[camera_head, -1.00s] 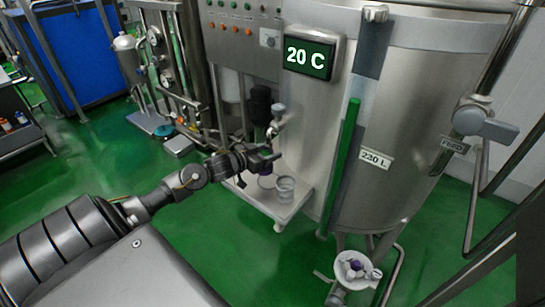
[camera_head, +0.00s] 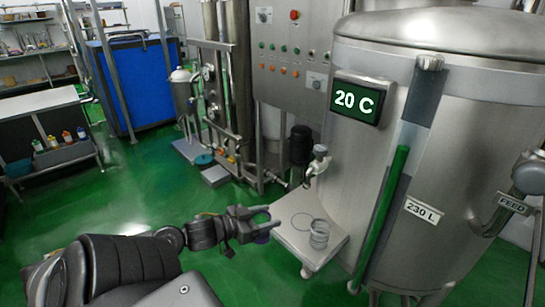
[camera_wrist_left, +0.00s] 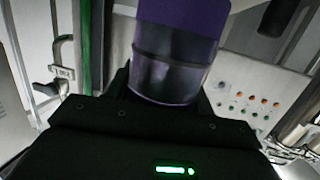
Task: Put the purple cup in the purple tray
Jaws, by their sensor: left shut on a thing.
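My left gripper (camera_head: 262,222) is shut on the purple cup (camera_head: 264,238), just left of a small white stand in the head view. Only a small purple part of the cup shows there, below the fingers. In the left wrist view the cup (camera_wrist_left: 180,55) fills the top middle, with a purple band above a clear greyish part. The fingers are mostly hidden in that view. I see no purple tray in either view now. My right gripper is not in view.
A dark table with bottles (camera_head: 50,125) stands at the left. Green floor (camera_head: 130,190) lies open between.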

